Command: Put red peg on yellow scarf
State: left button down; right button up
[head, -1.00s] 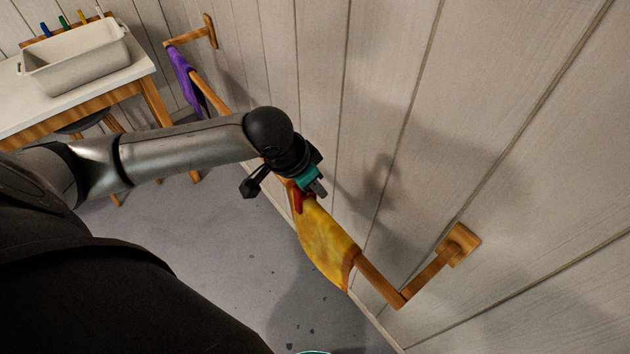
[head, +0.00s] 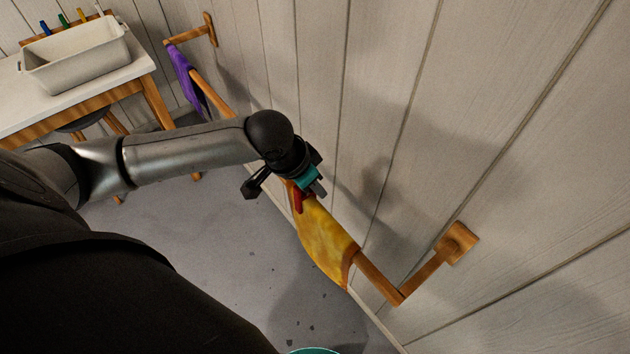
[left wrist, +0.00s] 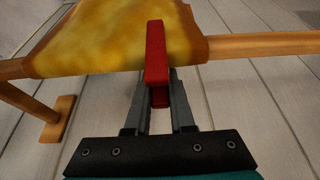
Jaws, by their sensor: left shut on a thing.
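The yellow scarf (head: 325,246) hangs over a wooden rail on the wall in the head view; it also shows at the top of the left wrist view (left wrist: 95,38). My left gripper (head: 307,192) is at the scarf's upper end, shut on the red peg (left wrist: 156,55). The peg sits between the two fingers and its far end overlaps the scarf's edge in the left wrist view. In the head view the peg (head: 297,200) shows as a small red piece beside the fingers. I cannot tell whether the peg grips the cloth. My right gripper is out of view.
The wooden rail (head: 377,278) runs along the plank wall (head: 420,130) on brackets. A purple scarf (head: 184,78) hangs farther along it. A white table (head: 110,75) at upper left bears a pale basin (head: 75,66), with several coloured pegs behind. Grey floor below is open.

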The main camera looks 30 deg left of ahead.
pick_arm(q)
jog(key=c, duration=0.7)
grip_release()
jog(key=shift+r, duration=0.1)
jog(key=p+v, duration=0.4)
jog(key=v, duration=1.1)
jog(key=shift+d, duration=0.1)
